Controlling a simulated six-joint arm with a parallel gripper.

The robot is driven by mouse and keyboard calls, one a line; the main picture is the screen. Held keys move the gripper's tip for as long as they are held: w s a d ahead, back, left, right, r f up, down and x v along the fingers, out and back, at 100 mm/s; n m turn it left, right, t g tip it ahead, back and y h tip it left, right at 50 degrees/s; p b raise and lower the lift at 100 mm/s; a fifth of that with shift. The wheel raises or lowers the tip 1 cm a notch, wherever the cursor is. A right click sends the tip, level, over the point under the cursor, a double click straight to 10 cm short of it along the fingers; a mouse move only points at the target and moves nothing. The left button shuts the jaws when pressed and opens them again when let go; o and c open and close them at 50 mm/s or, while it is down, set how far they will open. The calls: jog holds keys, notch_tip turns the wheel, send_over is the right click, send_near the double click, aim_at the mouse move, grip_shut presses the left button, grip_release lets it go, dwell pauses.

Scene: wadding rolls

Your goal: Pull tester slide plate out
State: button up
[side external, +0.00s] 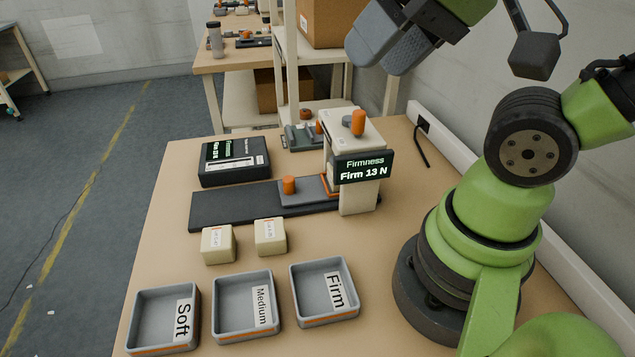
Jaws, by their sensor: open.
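The firmness tester (358,200) stands on the table, a cream frame with an orange knob on top and a display reading "Firmness Firm 13 N". Its grey slide plate (308,196) lies on a dark track (235,206), with its right end in at the tester. An orange knob (289,185) stands upright on the plate's left part. The display and frame hide the plate's right end, and I cannot tell what lies under the head. My gripper (383,45) is open, high above and behind the tester at the top edge, apart from the plate and partly out of frame.
Two cream blocks (218,244) (270,236) sit before the track. Empty trays marked Soft (144,323), Medium (226,304) and Firm (302,293) line the front. A dark labelled box (234,173) lies behind the track. The track's left part is clear.

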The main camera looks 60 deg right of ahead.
jog(key=w+d+f+m+g, duration=0.1)
jog(key=w+m+g, duration=0.1)
jog(key=w, duration=0.4)
jog(key=m+g+h, duration=0.2)
jog(key=m+g, duration=0.3)
send_over(288, 178)
notch_tip(288, 178, down, 18)
jog(key=shift+s+r, duration=0.1)
notch_tip(288, 178, down, 10)
jog(key=shift+f, duration=0.15)
jog(key=shift+c, duration=0.3)
